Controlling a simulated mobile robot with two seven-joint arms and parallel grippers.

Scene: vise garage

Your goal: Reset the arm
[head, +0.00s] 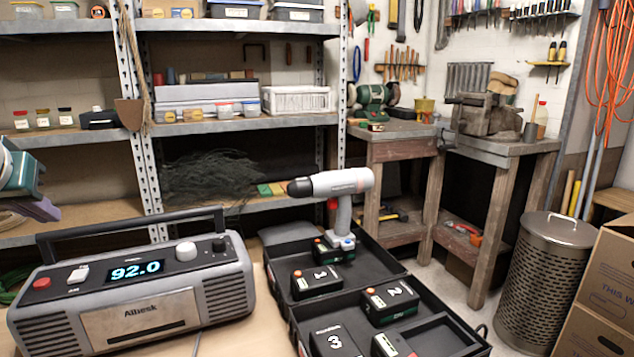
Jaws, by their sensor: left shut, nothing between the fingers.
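The case holds several dark battery packs with white numbers: pack 1 (316,281), pack 2 (390,300) and pack 3 (335,341). Another pack (391,345) without a readable number lies at the front right. A grey radio (139,283) with a lit "92.0" display stands left of the case.
Metal shelves (240,126) with boxes and jars stand behind. A workbench (487,147) with a vise (487,115) is at the back right. A metal bin (546,280) and cardboard boxes (606,285) stand at right. A little bare tabletop (238,334) shows between radio and case.

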